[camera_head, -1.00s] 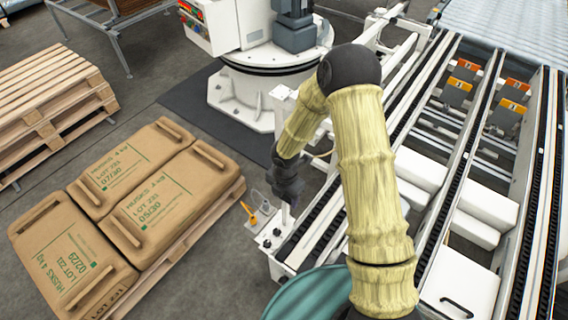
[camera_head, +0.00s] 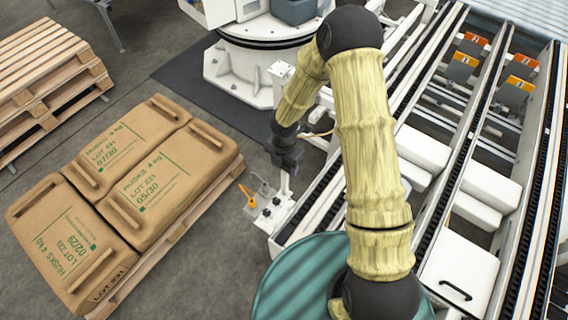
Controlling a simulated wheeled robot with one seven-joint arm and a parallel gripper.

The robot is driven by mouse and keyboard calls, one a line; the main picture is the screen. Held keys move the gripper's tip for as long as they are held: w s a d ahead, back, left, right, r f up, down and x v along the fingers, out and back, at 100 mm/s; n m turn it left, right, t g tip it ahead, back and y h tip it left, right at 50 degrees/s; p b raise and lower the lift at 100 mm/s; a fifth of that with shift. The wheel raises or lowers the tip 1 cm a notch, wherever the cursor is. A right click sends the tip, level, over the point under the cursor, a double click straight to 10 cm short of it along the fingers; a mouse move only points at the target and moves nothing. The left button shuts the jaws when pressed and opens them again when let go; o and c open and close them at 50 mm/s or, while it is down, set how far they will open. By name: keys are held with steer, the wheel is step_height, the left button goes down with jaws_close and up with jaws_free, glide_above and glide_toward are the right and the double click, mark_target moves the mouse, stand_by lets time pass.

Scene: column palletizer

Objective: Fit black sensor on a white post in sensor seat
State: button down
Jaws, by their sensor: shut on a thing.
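My gripper (camera_head: 286,160) is at the end of my arm, above a small white plate (camera_head: 271,218) with dark round spots at the left edge of the conveyor frame. It is shut on the black sensor, which I cannot tell apart from the dark jaws. A thin white post (camera_head: 284,185) shows just below the gripper and runs down toward the plate. I cannot tell whether its lower end touches the plate. The sensor seat is not clearly distinguishable; the dark spots on the plate are too small to read.
An orange part (camera_head: 248,197) stands at the plate's left, beside a thin clear loop. Brown husk bags (camera_head: 150,180) on a pallet lie to the left. The conveyor (camera_head: 400,140) is on the right. A white machine base (camera_head: 240,78) stands behind. A teal drum top (camera_head: 285,282) is in front.

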mark_target(285, 178)
step_height(285, 178, down, 7)
steer(key=b, duration=0.6)
steer(key=shift+f, duration=0.1)
stand_by(1.6)
steer(key=shift+w+f, duration=0.15)
steer(key=shift+f, duration=0.05)
steer(key=shift+s, duration=0.2)
steer(key=shift+w+f+b, duration=0.15)
steer(key=shift+f+b, duration=0.25)
steer(key=shift+f, duration=0.15)
stand_by(0.8)
steer(key=shift+c, duration=2)
jaws_free()
